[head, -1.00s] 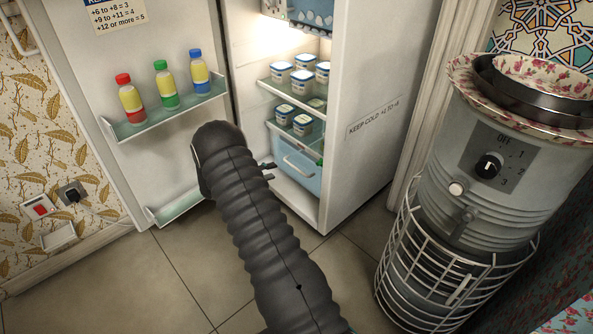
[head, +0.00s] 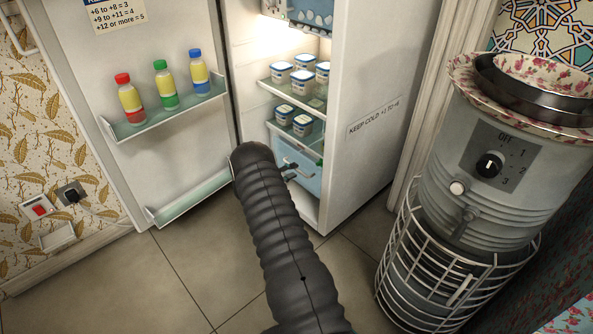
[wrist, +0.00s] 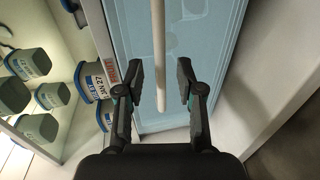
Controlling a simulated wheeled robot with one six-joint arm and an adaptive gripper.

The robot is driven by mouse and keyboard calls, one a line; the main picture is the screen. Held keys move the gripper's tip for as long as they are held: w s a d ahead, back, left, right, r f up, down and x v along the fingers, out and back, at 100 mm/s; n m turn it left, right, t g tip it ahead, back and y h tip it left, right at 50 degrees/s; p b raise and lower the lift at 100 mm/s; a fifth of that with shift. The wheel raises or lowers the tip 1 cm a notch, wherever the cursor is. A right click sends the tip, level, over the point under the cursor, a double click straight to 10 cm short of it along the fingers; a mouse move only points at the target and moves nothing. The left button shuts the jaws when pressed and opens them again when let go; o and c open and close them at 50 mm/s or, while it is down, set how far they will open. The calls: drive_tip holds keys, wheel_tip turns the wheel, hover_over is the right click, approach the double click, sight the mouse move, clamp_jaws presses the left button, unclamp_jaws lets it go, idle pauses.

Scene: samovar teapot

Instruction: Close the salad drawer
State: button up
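The salad drawer (head: 290,153) is the pale blue drawer low in the open fridge, with a light bar handle across its front. My arm partly hides it in the head view; how far it stands out is hard to tell. In the wrist view the blue drawer front (wrist: 215,35) fills the middle, and the handle (wrist: 160,40) runs down between the fingers. My gripper (wrist: 159,75) is open, one finger on each side of the handle's end, with visible gaps.
Several lidded tubs (head: 302,76) stand on the shelf and just above the drawer. The open fridge door (head: 140,50) with bottles is at left. The fridge side wall (head: 365,130) and a caged samovar (head: 480,170) are at right. Floor in front is clear.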

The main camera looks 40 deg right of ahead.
drive_tip(key=shift+x, duration=1.5)
clamp_jaws()
